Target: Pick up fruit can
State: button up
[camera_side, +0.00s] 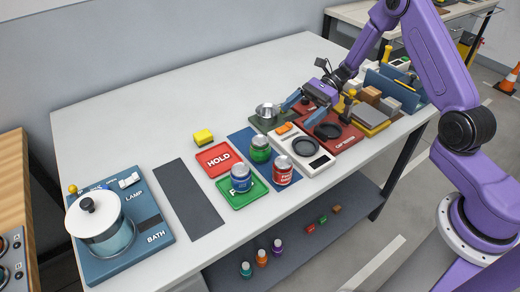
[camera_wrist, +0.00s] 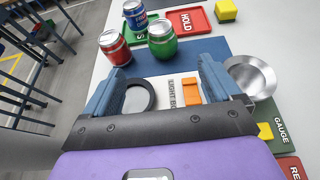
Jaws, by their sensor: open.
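Three cans stand upright in a group near the middle of the table. The red can (camera_side: 282,171) and the green can (camera_side: 260,149) stand on a blue mat; the blue can (camera_side: 241,178) stands on a green tray (camera_side: 232,200). The labels are too small to tell for sure which is the fruit can. The wrist view shows the red can (camera_wrist: 114,48), green can (camera_wrist: 162,40) and blue can (camera_wrist: 134,14) beyond the fingers. My gripper (camera_side: 303,107) is open and empty, to the right of the cans and apart from them. Its fingers (camera_wrist: 158,88) are spread wide.
A metal bowl (camera_side: 267,111) stands beside my gripper. A red HOLD tray (camera_side: 215,159) and yellow block (camera_side: 203,136) lie left of the cans. The table's back left is clear.

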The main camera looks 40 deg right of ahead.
send_near(255, 149)
jog(key=a+f, duration=0.3)
jog(key=shift+w+a+f, duration=0.1)
jog(key=shift+w+a, duration=0.15)
jog(key=shift+w+x, duration=0.2)
jog(key=shift+x, duration=2.6)
jog(key=c, duration=1.2)
